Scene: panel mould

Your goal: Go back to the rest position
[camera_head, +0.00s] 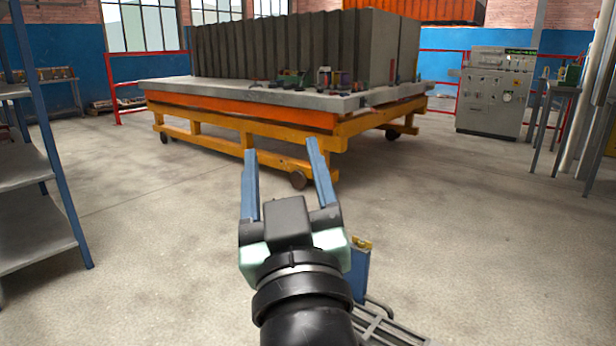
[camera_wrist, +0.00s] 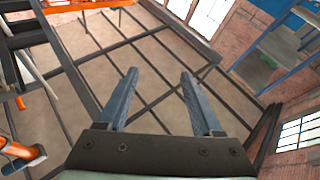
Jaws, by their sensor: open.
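My gripper (camera_head: 283,160) is in the middle of the head view, held up in front of my body. Its two blue fingers are spread apart with nothing between them. The wrist view also shows my gripper (camera_wrist: 159,80) with both fingers open and empty. Behind the fingers, the wrist view shows dark beams and brick walls. In the head view, the fingertips overlap the lower front of the mould table (camera_head: 320,122), which stands well beyond them. No finger appears to touch anything.
Grey ribbed panels (camera_head: 270,45) stand on the mould table. A shelf rack (camera_head: 35,165) is at the left. A control cabinet (camera_head: 495,92) and a small table (camera_head: 562,88) are at the right. Bare concrete floor (camera_head: 460,210) lies between. A blue box (camera_head: 357,272) is beside my arm.

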